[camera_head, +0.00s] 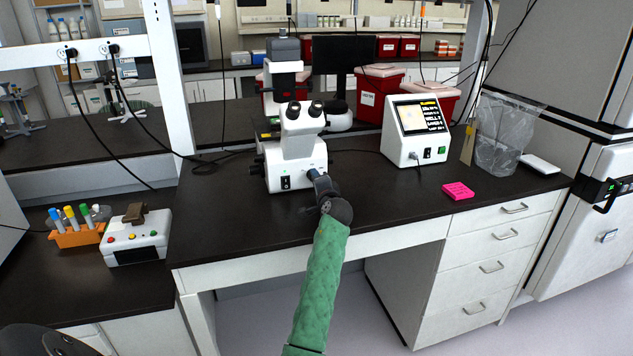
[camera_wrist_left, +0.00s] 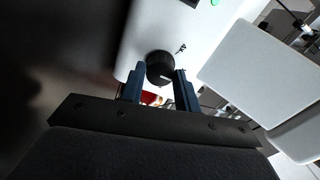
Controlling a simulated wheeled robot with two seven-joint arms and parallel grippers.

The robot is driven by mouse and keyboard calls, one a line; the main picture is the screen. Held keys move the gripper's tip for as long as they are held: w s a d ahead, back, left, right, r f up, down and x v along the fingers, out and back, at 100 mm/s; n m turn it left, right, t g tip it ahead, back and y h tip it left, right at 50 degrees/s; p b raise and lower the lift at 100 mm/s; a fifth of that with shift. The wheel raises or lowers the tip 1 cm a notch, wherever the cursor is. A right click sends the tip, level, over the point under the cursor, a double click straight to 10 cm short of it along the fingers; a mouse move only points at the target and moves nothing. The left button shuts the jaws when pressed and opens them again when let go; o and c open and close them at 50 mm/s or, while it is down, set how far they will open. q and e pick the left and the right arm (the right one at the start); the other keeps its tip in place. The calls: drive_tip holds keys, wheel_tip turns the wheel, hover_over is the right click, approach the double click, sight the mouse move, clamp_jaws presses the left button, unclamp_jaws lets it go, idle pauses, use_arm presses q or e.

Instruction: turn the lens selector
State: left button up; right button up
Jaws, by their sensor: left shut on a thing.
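The white microscope (camera_head: 298,150) stands on the dark bench in the head view, with its eyepieces facing me. My left gripper (camera_head: 313,174) is at the lower right of its body, at the end of my green-sleeved arm. In the left wrist view, the lens selector is a round black knob (camera_wrist_left: 160,66) with a pale mark, on a white face. The blue fingers of my left gripper (camera_wrist_left: 160,82) are shut on it, one on each side. In the head view the knob is hidden by the gripper. My right gripper is not in view.
A white screen unit (camera_head: 415,130) stands to the right of the microscope, with a pink rack (camera_head: 457,191) in front of it. A clear bin (camera_head: 499,135) is farther right. A tube rack (camera_head: 76,233) and a button box (camera_head: 136,240) sit on the left bench.

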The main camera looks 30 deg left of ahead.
use_arm(q)
drive_tip(key=o, duration=1)
drive_tip(key=b+v, duration=0.1)
drive_tip(key=v, duration=0.6)
drive_tip(key=shift+s+d+f+b, duration=0.1)
drive_tip(key=shift+d+b, duration=0.15)
drive_tip(key=shift+b, duration=0.15)
drive_tip(key=shift+s+d, duration=0.1)
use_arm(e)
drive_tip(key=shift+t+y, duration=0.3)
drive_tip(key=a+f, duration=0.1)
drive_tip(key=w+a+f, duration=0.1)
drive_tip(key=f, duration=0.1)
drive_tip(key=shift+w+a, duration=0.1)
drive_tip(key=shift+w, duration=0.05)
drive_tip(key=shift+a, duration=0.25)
